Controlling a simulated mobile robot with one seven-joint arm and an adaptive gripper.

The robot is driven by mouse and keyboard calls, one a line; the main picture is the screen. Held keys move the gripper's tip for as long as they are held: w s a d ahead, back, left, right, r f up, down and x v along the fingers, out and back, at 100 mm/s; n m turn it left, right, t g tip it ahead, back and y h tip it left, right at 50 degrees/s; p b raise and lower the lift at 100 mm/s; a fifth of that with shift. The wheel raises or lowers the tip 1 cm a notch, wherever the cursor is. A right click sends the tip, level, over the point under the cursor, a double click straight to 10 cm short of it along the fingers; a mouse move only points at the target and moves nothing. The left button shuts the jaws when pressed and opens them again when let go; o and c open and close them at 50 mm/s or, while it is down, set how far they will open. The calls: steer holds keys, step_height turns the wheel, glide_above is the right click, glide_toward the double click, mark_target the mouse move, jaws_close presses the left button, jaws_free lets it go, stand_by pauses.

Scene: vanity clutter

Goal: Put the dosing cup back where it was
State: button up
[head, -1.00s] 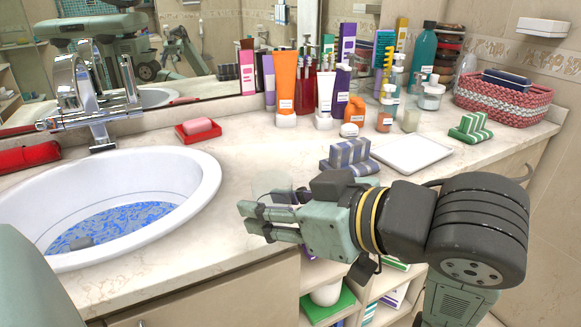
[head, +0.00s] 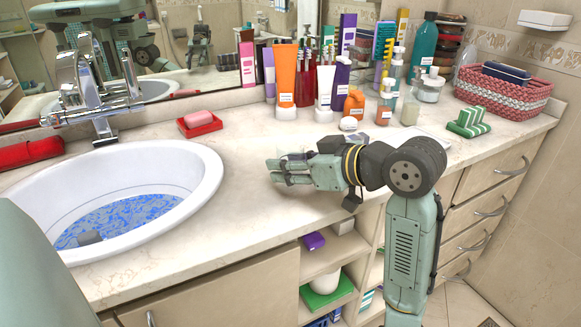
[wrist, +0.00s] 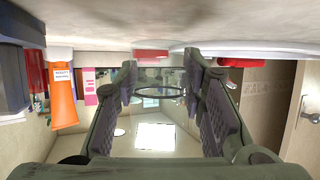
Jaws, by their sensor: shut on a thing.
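The dosing cup (head: 293,157) is small, clear and hard to make out in the head view. In the wrist view the clear cup (wrist: 158,90) shows as a faint round rim between the fingers. My gripper (head: 280,172) is shut on it and holds it over the counter, to the right of the sink. The fingers also show in the wrist view (wrist: 160,84), one on each side of the cup. I cannot tell whether the cup touches the counter.
The sink (head: 212,175) is at the left, with a red soap dish (head: 200,128) behind it. An orange tube (head: 286,75) and several bottles stand along the back. A white tray (head: 435,138) and green striped cloth (head: 468,122) lie right. The counter (head: 240,215) in front is clear.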

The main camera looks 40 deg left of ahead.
steer(key=shift+f, duration=0.75)
steer(key=shift+f, duration=0.15)
steer(key=o, duration=1.2)
